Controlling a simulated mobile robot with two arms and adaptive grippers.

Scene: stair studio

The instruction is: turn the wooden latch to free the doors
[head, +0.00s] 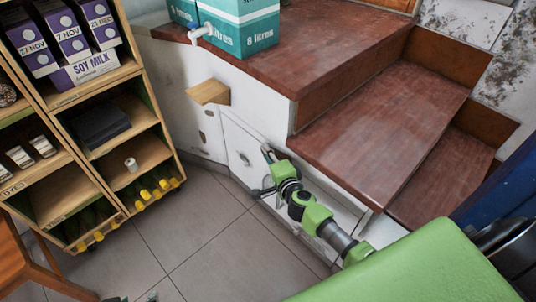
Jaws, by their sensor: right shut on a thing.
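White doors (240,150) stand in the panel under the reddish-brown stairs. My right arm reaches in from the lower right, and my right gripper (265,170) is at the door front, close below the landing's edge. It is shut on a small piece at the doors, which I take to be the wooden latch; the gripper mostly hides it, and its angle cannot be told. The doors look closed. Small dark tips at the bottom edge seem to be my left gripper (134,299), mostly cut off.
A wooden block (209,92) juts from the white panel. Teal boxes (240,36) with a white tap stand on the landing (310,50). A wooden shelf unit (135,120) with cartons and bottles is at left. Tiled floor (190,235) before the doors is clear.

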